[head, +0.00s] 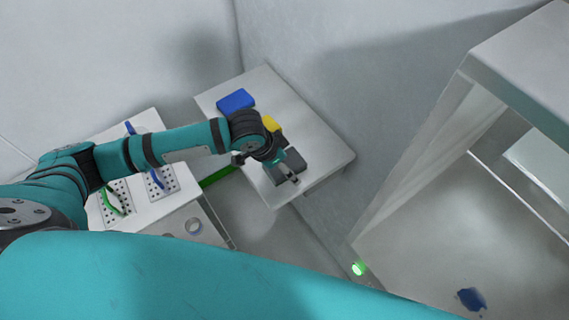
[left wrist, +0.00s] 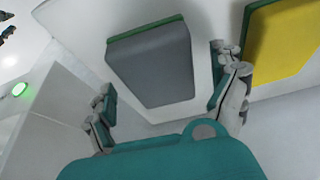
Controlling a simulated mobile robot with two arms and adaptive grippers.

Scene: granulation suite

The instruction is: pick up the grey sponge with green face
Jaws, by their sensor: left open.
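The grey sponge (head: 294,161) lies on a white table in the head view, partly hidden by my left gripper (head: 287,176). In the left wrist view the grey sponge (left wrist: 152,66) shows its large grey side, with a thin green strip along its top edge. My left gripper (left wrist: 164,78) is open, its two fingers apart on either side of the sponge's near end in that view. Nothing is held between them. I cannot tell how far the fingers are above the sponge. My right gripper is not in view.
A yellow sponge (head: 271,123) with a green edge lies close beside the grey one; it also shows in the left wrist view (left wrist: 284,42). A blue block (head: 235,101) lies farther back on the white table (head: 325,157). A wall runs along the table's right side.

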